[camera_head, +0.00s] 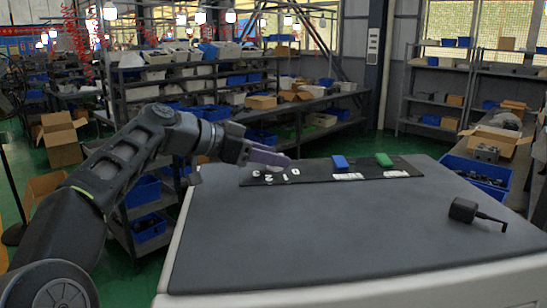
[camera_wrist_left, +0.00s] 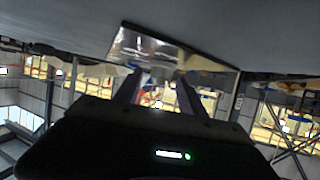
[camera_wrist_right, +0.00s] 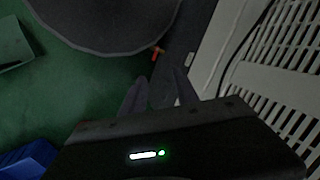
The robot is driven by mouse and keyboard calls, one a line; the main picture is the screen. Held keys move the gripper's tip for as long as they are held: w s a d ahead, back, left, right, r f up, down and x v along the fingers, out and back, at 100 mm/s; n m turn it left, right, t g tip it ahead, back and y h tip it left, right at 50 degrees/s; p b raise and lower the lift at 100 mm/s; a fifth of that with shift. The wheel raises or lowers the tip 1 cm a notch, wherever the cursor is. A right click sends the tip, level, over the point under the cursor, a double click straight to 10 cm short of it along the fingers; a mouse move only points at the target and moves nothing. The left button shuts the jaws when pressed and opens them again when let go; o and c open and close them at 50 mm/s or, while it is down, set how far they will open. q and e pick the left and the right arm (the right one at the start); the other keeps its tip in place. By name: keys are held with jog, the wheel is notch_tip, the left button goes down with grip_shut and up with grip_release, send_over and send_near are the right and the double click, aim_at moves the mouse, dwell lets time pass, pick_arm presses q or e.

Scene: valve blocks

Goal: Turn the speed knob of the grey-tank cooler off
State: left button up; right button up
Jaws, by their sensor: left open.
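A dark panel strip (camera_head: 315,178) lies along the back of the grey-topped cabinet (camera_head: 320,235). Its left end has several small white marks or pieces (camera_head: 295,171), partly covered by my gripper. A blue block (camera_head: 340,162) and a green block (camera_head: 383,159) stand on it further right, each with a white label in front. I cannot make out a grey tank or its speed knob. My left gripper (camera_head: 288,160) is over the panel's left end; its fingers are apart in the left wrist view (camera_wrist_left: 160,80). My right gripper (camera_wrist_right: 158,80) is open and empty, low over the floor.
A black block with a handle (camera_head: 464,210) lies at the cabinet's right. The cabinet top's middle and front are clear. Shelves with blue bins (camera_head: 487,177) stand beyond. A pale louvred side (camera_wrist_right: 275,75) is close to my right gripper.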

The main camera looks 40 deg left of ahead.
pick_arm(q)
jog(key=v, duration=0.7)
jog(key=shift+b, duration=0.4)
